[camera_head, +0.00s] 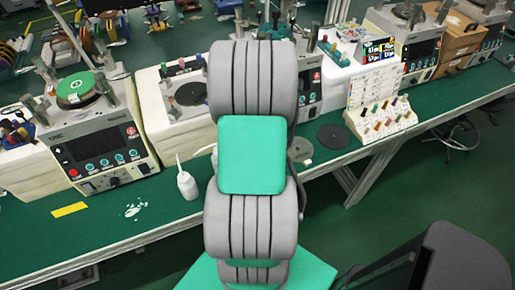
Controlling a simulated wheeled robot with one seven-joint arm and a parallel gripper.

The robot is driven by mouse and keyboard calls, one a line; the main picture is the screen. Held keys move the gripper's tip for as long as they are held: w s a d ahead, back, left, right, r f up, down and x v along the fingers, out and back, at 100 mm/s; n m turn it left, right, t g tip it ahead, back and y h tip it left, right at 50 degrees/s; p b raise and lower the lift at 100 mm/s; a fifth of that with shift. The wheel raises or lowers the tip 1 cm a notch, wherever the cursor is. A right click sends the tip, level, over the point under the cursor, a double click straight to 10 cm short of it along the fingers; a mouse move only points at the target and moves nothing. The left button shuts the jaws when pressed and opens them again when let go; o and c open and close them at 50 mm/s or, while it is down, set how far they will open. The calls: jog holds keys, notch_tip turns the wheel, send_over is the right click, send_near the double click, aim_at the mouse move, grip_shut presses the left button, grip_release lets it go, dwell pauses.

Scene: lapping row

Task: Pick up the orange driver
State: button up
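A cream slanted rack (356,118) stands on the green bench right of centre and holds several small drivers with coloured handles. One handle in its front row looks orange (377,125), though it is too small to be sure of its exact shade. My grey arm with a green pad fills the middle of the view. My gripper cannot be made out, so its state and what it holds do not show.
Lapping machines (92,137) line the back of the green bench. A white squeeze bottle (187,184), a yellow strip (69,210) and a dark disc (333,136) lie or stand on it. A dark chair or monitor (455,255) is at the lower right.

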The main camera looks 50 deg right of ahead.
jog(key=shift+c, duration=0.5)
grip_shut()
